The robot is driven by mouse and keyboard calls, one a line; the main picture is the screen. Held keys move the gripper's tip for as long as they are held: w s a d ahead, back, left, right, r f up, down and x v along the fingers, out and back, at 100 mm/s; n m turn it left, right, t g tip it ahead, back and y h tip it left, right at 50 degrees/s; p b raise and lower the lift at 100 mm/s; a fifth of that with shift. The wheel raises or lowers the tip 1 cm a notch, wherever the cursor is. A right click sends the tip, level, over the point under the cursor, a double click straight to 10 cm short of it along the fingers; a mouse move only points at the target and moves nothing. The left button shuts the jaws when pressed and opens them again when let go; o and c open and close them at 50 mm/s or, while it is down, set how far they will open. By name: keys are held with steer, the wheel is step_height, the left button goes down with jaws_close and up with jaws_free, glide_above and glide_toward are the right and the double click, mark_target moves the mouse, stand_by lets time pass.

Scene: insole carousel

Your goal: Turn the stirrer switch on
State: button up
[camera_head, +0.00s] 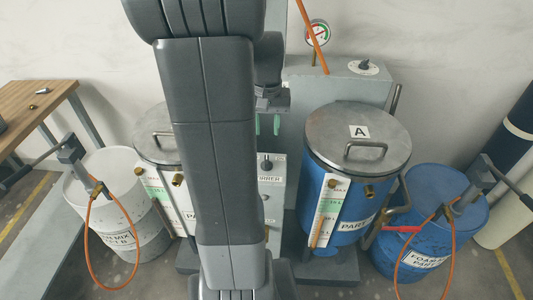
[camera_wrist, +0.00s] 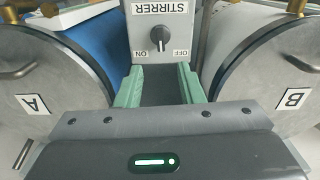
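The stirrer switch is a dark round knob (camera_wrist: 160,40) on a grey box (camera_wrist: 184,22) labelled STIRRER. In the wrist view the label is upside down, with ON to the lower left of the knob and OFF to the lower right. The knob also shows in the head view (camera_head: 267,165), partly beside my arm. My gripper (camera_wrist: 159,82) is open and empty, its two green fingers apart and either side of the line to the knob, not touching it. It also shows in the head view (camera_head: 267,124), above the box.
Lidded tank A (camera_head: 325,205) stands right of the box; tank B (camera_head: 155,150) stands left, partly behind my arm. Their lids flank the gripper in the wrist view. A white drum (camera_head: 120,215) and a blue drum (camera_head: 420,225) stand outside them. A gauge (camera_head: 318,34) is behind.

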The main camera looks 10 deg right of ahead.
mark_target(267, 159)
step_height(267, 159, down, 12)
steer(key=shift+r, duration=0.15)
stand_by(0.3)
jaws_close()
